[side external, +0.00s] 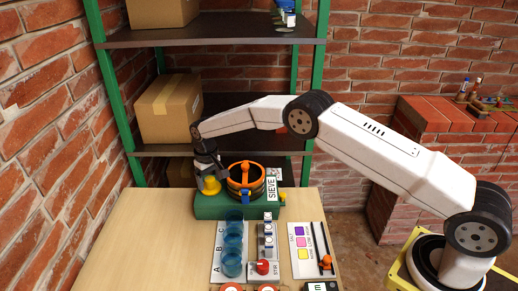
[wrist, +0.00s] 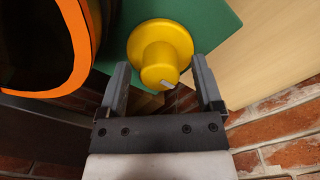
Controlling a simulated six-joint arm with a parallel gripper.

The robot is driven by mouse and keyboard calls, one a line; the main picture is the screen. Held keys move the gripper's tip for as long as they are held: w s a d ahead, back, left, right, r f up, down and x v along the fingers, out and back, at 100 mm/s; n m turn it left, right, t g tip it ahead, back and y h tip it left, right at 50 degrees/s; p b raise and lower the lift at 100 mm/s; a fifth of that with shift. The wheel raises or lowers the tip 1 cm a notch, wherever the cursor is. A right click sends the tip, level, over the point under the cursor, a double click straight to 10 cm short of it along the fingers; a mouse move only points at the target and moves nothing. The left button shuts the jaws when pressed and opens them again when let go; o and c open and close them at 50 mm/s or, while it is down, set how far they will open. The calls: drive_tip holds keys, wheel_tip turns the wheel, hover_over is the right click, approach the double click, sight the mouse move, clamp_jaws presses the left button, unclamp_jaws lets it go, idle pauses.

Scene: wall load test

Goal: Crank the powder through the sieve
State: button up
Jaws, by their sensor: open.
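The sieve is a dark drum with an orange rim (side external: 258,181) on a green base (side external: 218,209), marked by a white SIEVE label (side external: 271,189). A yellow knob (side external: 211,184) stands on the left of the base. My gripper (side external: 209,179) is over this knob, pointing down. In the wrist view the yellow knob (wrist: 160,55) sits at the open end of my gripper (wrist: 163,82), between the two finger lines. The fingers are apart and do not appear to touch it. The sieve's orange rim (wrist: 78,50) shows at the left of the wrist view. No powder can be made out.
Blue cups (side external: 233,243) stand in a row by letters A, B, C in front of the base. Small bottles (side external: 267,228), a red knob (side external: 263,267) and a panel with coloured squares (side external: 303,248) are to their right. A shelf with boxes (side external: 168,108) is behind.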

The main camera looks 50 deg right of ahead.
sight(213, 180)
drive_tip(key=shift+r, duration=3.75)
drive_tip(key=shift+s+d+r, duration=0.3)
drive_tip(key=shift+s+r, duration=0.2)
drive_tip(key=shift+t, duration=0.4)
drive_tip(key=s+r, duration=0.1)
drive_tip(key=s, duration=0.1)
drive_tip(key=s+d+r, duration=0.1)
drive_tip(key=s, duration=0.1)
drive_tip(key=s+d+r, duration=0.1)
drive_tip(key=s, duration=0.1)
drive_tip(key=shift+s, duration=0.2)
drive_tip(key=s+d+t, duration=0.1)
drive_tip(key=s+d, duration=0.1)
drive_tip(key=s, duration=1.1)
drive_tip(key=s+d, duration=0.1)
drive_tip(key=s, duration=1.2)
drive_tip(key=shift+s+d+r+t, duration=0.15)
drive_tip(key=shift+d+r+t, duration=0.2)
drive_tip(key=shift+d+t, duration=0.05)
